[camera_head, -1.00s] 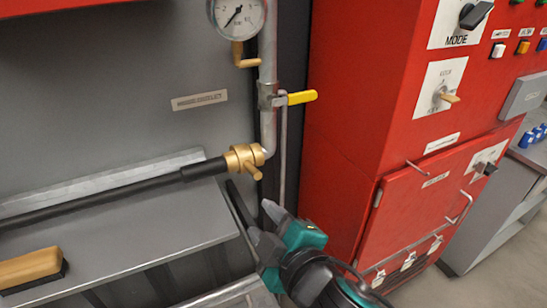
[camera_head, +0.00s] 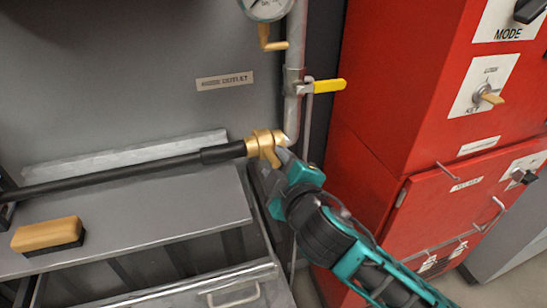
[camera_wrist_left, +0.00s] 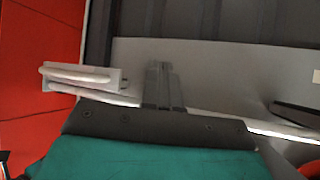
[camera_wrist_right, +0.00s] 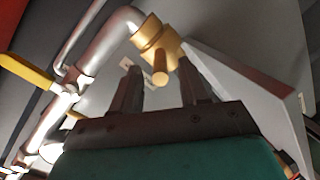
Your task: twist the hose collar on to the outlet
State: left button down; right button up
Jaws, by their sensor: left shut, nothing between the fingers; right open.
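The brass hose collar (camera_head: 258,145) sits at the end of the black hose (camera_head: 110,174), against the bent end of the grey outlet pipe (camera_head: 291,125). A short lug on the collar points down and to the right. My right gripper (camera_head: 271,164) is open, just below the collar. In the right wrist view the collar (camera_wrist_right: 153,36) is ahead of my right fingers, and its lug (camera_wrist_right: 159,72) shows in the gap between them. Whether the fingers touch the lug is unclear. My left gripper (camera_wrist_left: 162,85) is shut and empty in the left wrist view, outside the head view.
A yellow-handled valve (camera_head: 325,86) is on the pipe above the collar. A red cabinet (camera_head: 365,175) stands close to the right of my right arm. A grey shelf (camera_head: 190,210) lies below the hose, with a wooden brush (camera_head: 47,234) on it.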

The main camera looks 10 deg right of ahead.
aim_at(273, 155)
jog(key=shift+x, duration=1.55)
jog(key=shift+c, duration=0.4)
grip_shut()
